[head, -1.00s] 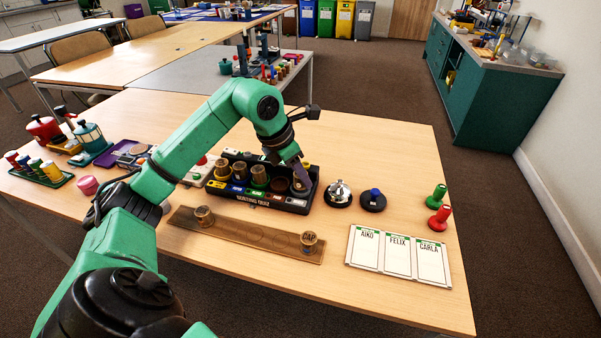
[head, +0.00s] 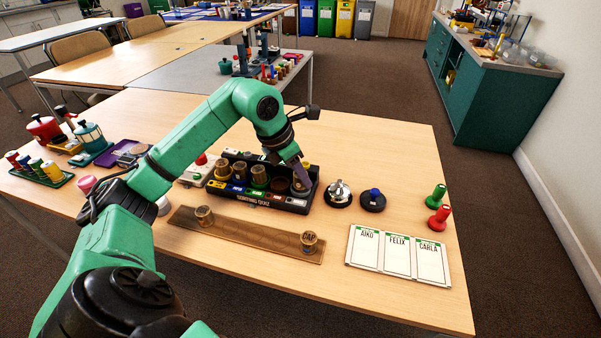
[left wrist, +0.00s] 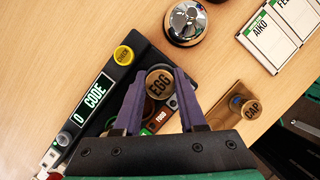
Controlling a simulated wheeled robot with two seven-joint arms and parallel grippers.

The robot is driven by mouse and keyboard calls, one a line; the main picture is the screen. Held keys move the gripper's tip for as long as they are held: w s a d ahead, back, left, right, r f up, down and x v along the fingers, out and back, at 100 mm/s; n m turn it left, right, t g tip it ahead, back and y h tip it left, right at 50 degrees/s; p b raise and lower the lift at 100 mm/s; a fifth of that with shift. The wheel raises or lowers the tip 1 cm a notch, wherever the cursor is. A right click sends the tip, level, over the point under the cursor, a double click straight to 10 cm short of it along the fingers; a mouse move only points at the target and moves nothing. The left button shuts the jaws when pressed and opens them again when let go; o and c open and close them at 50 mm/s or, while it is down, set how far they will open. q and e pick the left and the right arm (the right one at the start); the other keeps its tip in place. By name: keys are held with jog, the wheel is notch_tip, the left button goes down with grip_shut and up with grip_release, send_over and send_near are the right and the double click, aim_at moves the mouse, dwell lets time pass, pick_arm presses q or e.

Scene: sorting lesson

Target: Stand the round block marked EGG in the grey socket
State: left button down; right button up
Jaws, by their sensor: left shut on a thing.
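The round wooden block marked EGG (left wrist: 159,86) is between the purple fingers of my left gripper (left wrist: 158,88), its marked face up in the left wrist view. In the head view my left gripper (head: 301,178) is at the right end of the black sorting rack (head: 262,203), with the block (head: 298,188) at the rightmost place. This end place has a pale plate in front; the grey socket itself is mostly hidden by the block and fingers. I cannot tell whether the block is seated or just above it. My right gripper is not in view.
Other round blocks stand in the rack's left places. A silver bell (head: 339,193) and a blue-topped button (head: 373,200) stand close right of the rack. Name cards (head: 398,257) lie front right.

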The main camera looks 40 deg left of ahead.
pick_arm(q)
jog(key=shift+f, duration=0.2)
jog(key=shift+f+b, duration=0.45)
jog(key=shift+b, duration=0.05)
jog(key=c, duration=0.8)
grip_release()
jog(key=shift+o, duration=0.2)
jog(key=shift+p+v, duration=0.9)
jog(key=shift+v, duration=1.75)
jog(key=p+v, duration=0.1)
jog(key=v, duration=0.4)
jog(key=shift+s+r, duration=0.15)
jog(key=shift+r, duration=0.25)
